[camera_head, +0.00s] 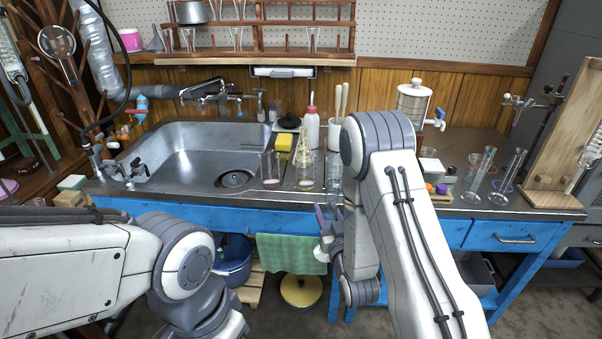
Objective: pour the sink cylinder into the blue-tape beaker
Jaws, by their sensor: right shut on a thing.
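My right gripper (328,214), with purple fingers, is just in front of the counter's front edge, partly hidden by my right arm. It is shut on a clear glass vessel (333,173), which looks like the sink cylinder. The vessel stands about upright in the picture, right of the sink; its contents cannot be made out. To its left are a clear beaker (270,168) and a conical flask (304,167) with pale contents. I cannot make out blue tape on any beaker. My left arm shows at lower left; its gripper is out of view.
The steel sink (185,150) is left of the glassware. A yellow sponge (284,142) and a red-capped bottle (310,128) stand behind. Two tall cylinders (480,172) (509,176) stand at the right. A green towel (291,253) hangs from the counter front.

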